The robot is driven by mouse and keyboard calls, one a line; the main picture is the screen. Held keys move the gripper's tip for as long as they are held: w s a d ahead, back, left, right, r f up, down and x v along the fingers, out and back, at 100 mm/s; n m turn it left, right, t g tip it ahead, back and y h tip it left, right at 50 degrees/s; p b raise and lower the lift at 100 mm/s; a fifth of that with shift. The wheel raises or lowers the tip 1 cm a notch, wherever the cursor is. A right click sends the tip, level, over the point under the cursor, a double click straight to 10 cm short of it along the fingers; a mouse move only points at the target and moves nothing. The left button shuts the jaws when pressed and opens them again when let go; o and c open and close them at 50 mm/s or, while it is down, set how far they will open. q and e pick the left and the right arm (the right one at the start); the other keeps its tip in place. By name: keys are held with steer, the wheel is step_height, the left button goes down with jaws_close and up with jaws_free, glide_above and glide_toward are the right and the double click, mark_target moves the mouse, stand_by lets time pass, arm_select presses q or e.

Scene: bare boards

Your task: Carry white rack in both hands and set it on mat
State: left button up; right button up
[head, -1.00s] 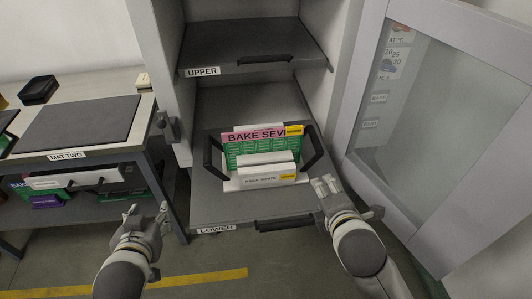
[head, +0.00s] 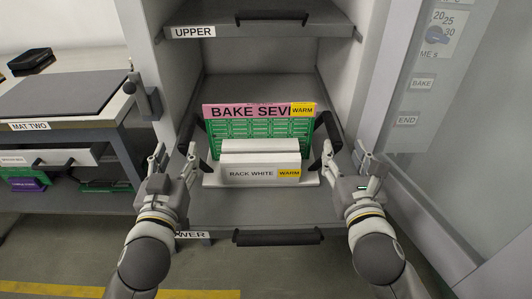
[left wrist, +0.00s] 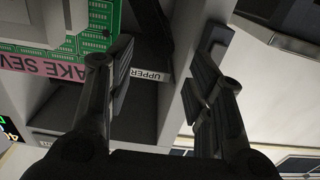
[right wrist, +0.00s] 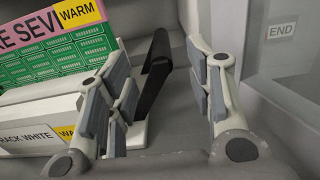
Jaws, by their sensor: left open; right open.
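The white rack (head: 261,173), labelled RACK WHITE and WARM, stands on the lower shelf (head: 270,212) of the cabinet. It holds a green board with a pink BAKE SEVEN strip (head: 250,112) and has a black handle at each side. My left gripper (head: 172,160) is open, just left of the left handle (head: 193,155). My right gripper (head: 345,165) is open beside the right handle (head: 328,130); the right wrist view shows that handle (right wrist: 153,75) beyond and between the fingers. Neither gripper visibly holds anything. The dark mat (head: 60,95) lies on the bench at the left, above the label MAT TWO.
The upper shelf (head: 255,45) is above the rack. The cabinet door (head: 470,120) stands open at the right. The lower shelf has a black front handle (head: 278,237). Another white rack (head: 60,155) sits under the bench. A black tray (head: 32,60) is at the back of the bench.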

mark_target(186, 127)
stand_by(0.4)
arm_select(q)
steer(key=shift+w, duration=0.25)
arm_select(e)
steer(key=shift+w, duration=0.3)
arm_select(q)
steer(key=w, duration=1)
steer(key=shift+w+f, duration=0.1)
steer(key=shift+w, duration=0.05)
arm_select(e)
steer(key=w, duration=1)
steer(key=shift+w, duration=0.1)
arm_select(q)
steer(key=shift+c, duration=0.2)
arm_select(e)
steer(key=shift+c, duration=0.2)
arm_select(q)
jaws_close()
arm_select(e)
jaws_close()
arm_select(q)
steer(key=shift+a+r, duration=0.1)
steer(key=shift+r, duration=0.15)
arm_select(e)
steer(key=shift+d+r, duration=0.1)
steer(key=shift+r, duration=0.1)
